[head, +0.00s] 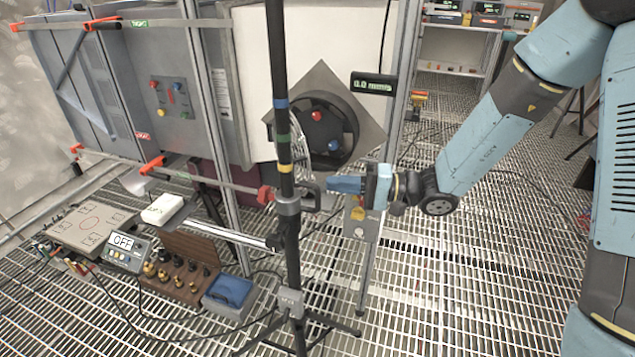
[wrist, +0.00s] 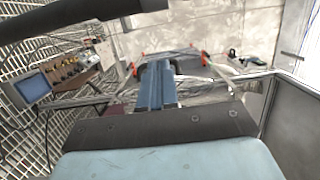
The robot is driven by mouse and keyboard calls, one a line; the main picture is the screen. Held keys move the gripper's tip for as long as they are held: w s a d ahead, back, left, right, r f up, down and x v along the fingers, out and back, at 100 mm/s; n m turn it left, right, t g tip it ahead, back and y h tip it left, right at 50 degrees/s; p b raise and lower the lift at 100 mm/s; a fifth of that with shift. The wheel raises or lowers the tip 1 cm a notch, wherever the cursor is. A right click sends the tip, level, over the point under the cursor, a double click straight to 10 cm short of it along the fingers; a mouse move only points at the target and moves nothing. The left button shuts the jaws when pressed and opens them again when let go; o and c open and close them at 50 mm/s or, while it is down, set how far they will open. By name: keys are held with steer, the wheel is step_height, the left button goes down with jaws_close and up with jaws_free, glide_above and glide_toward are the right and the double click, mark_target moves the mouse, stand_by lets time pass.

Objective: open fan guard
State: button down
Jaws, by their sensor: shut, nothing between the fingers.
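The fan (head: 338,120) is a dark round housing on a grey diamond-shaped plate, with a red and a blue knob-like spot on its face. A pale wire guard (head: 299,148) shows as a narrow, nearly edge-on shape at the fan's left side, standing out from the face. The dark pole hides part of it. My gripper (head: 332,185) is below the fan, just right of the pole, with blue fingers shut and empty. Its fingers also show in the wrist view (wrist: 157,85). I cannot make out the guard in the wrist view.
A dark upright pole (head: 292,240) with coloured bands and a clamp stands close left of my gripper, on a tripod. Grated floor (head: 450,290) is open at right.

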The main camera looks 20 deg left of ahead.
steer(key=w+d+r+n+t+h, duration=0.3)
steer(key=w+r+n+h, duration=0.5)
steer(key=w+r+h, duration=0.15)
steer(key=s+a+f, duration=0.4)
steer(key=a+f, duration=0.4)
steer(key=shift+s+a+h, duration=0.3)
steer(key=shift+a+h, duration=0.1)
steer(key=shift+h, duration=0.05)
steer(key=shift+f, duration=0.1)
